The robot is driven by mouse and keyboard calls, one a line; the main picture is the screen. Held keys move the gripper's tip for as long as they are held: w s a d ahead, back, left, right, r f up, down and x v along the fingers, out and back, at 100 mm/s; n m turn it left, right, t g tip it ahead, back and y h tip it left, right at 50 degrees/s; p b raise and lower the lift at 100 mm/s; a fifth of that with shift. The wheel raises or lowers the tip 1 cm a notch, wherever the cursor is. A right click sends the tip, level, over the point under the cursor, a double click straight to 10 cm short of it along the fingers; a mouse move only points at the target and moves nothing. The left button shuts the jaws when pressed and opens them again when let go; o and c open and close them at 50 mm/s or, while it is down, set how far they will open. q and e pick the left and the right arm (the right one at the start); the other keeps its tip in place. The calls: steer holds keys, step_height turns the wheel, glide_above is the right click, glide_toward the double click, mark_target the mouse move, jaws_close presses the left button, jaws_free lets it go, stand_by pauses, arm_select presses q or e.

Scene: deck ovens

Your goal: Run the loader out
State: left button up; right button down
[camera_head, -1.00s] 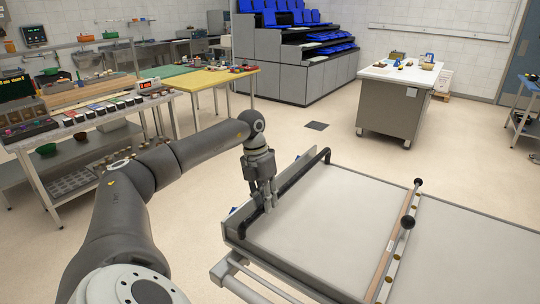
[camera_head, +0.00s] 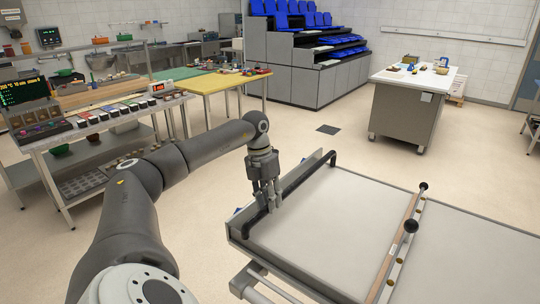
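The loader (camera_head: 335,225) is a long flat pale bed with a metal frame, in the lower right of the head view. A black handle bar (camera_head: 300,181) runs along its near-left end. A wooden crossbar (camera_head: 398,250) with black knobs lies across the bed. My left gripper (camera_head: 269,205) points down at the handle bar, with its fingers around the bar and apparently shut on it. The fingertips are partly hidden against the dark bar. My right gripper is not in view.
A steel worktable (camera_head: 75,139) with small containers stands at the left, beside a yellow-topped table (camera_head: 213,82). A white-topped cart (camera_head: 405,108) stands at the back right. Open floor lies between them and the loader.

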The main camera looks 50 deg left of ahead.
arm_select(q)
steer(key=shift+o, duration=1.1)
steer(key=shift+a, duration=0.15)
steer(key=shift+s+f, duration=0.1)
steer(key=shift+r, duration=0.35)
steer(key=r, duration=0.3)
steer(key=a+r, duration=0.1)
steer(key=r, duration=0.3)
steer(key=a+r, duration=0.1)
steer(key=r, duration=0.3)
steer(key=shift+s+a, duration=0.15)
steer(key=shift+s, duration=0.2)
